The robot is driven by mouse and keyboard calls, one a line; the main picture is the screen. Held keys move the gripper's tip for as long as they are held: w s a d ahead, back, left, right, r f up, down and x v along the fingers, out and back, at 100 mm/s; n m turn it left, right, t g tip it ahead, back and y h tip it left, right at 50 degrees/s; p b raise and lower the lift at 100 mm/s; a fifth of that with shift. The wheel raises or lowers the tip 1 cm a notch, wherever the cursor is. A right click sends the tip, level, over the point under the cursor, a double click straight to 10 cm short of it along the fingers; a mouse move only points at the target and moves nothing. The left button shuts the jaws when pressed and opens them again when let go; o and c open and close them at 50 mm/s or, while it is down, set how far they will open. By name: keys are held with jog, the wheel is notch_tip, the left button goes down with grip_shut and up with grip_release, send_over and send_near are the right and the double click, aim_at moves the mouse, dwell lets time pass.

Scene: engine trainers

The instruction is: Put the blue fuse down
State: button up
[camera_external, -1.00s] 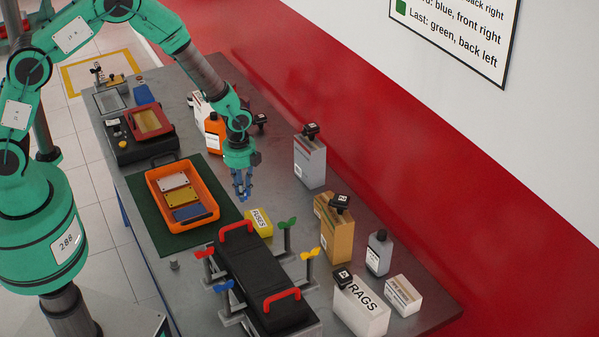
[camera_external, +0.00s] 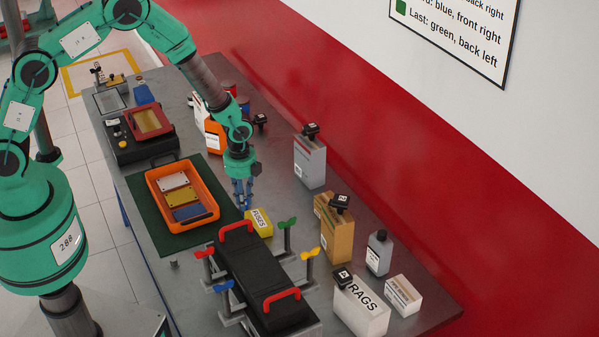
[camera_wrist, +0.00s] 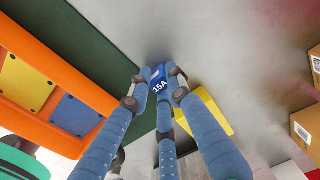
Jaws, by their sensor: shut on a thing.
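My gripper (camera_external: 242,200) points down over the grey bench, to the right of the green mat. In the wrist view my blue-jointed fingers (camera_wrist: 157,88) are shut on the blue fuse (camera_wrist: 158,82), a small block marked 15A. The fuse is low over bare grey bench; I cannot tell whether it touches the surface. In the external view the fingers mostly hide it. The yellow box labelled FUSES (camera_external: 258,223) is close beside the gripper, and its yellow side also shows in the wrist view (camera_wrist: 213,113).
An orange tray (camera_external: 153,192) with white, yellow and blue plates lies on the green mat (camera_external: 142,206). A black unit with red handles (camera_external: 250,268) and coloured levers stands in front. A grey can (camera_external: 310,165) and a tan container (camera_external: 335,230) stand to the right.

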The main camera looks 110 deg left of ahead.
jog(key=shift+f, duration=0.2)
jog(key=o, duration=0.8)
jog(key=shift+o, duration=0.2)
jog(key=shift+r, duration=0.1)
notch_tip(320, 180, up, 12)
jog(key=shift+p, duration=0.4)
jog(key=shift+r, duration=0.1)
dwell(0.3)
